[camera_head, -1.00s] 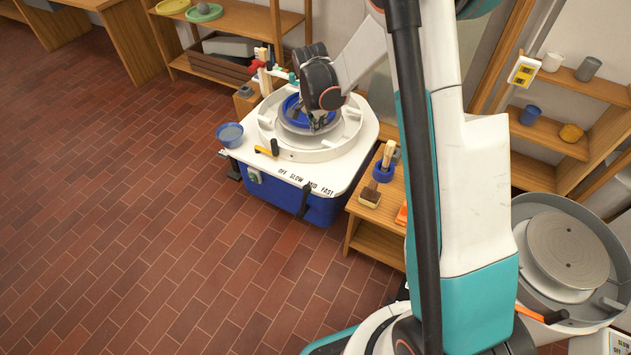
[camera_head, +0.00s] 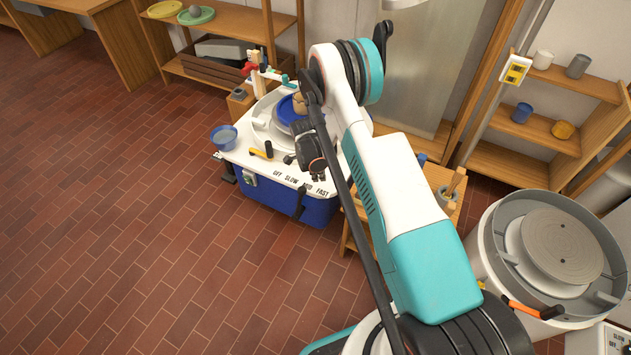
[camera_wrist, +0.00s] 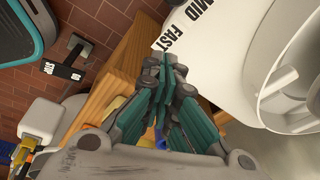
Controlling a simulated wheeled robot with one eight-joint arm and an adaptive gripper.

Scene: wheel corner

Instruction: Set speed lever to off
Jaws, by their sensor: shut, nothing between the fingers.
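The speed lever (camera_head: 259,152), a yellow arm with a black grip, sits on the white deck (camera_head: 237,157) of the blue pottery wheel, left of the OFF SLOW MID FAST lettering (camera_head: 299,182). Its exact setting cannot be told. My gripper (camera_head: 290,160) is over the front of the deck, to the right of the lever and apart from it. In the wrist view my gripper (camera_wrist: 170,62) is shut and empty, with the MID and FAST lettering (camera_wrist: 179,30) just beyond the fingertips. The lever does not show in the wrist view.
A blue bowl (camera_head: 223,137) stands at the deck's left corner. A brown lump (camera_head: 299,104) shows at the wheel head. A wooden stand (camera_head: 437,178) is close on the right. Another wheel (camera_head: 560,245) with an orange lever (camera_head: 524,308) stands far right. Floor at left is clear.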

